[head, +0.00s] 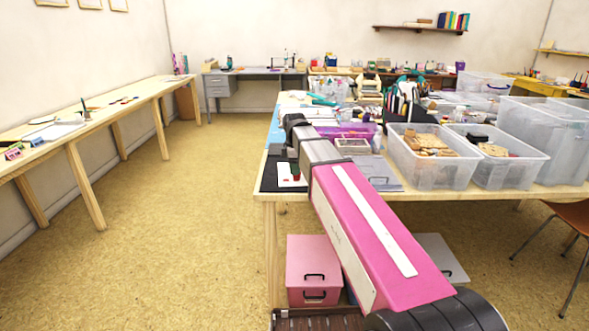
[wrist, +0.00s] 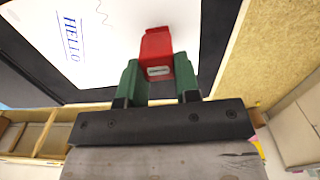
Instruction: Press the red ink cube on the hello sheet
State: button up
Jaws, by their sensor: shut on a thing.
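My gripper (wrist: 158,72) has two green fingers, and it is shut on the red ink cube (wrist: 156,50). The cube shows a small pale label on its near face. In the head view the sheet (head: 286,180) is a small white patch near the table's front left corner, partly hidden by my arm.
A dark mat (head: 267,180) lies under the sheet, close to the table's front edge. Clear plastic bins (head: 432,172) stand on the right of the table. A grey flat item (head: 376,172) lies right of my arm. A pink box (head: 312,262) stands below.

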jog(key=shift+r, duration=0.15)
jog(key=shift+r, duration=2.65)
jog(key=shift+d, duration=0.1)
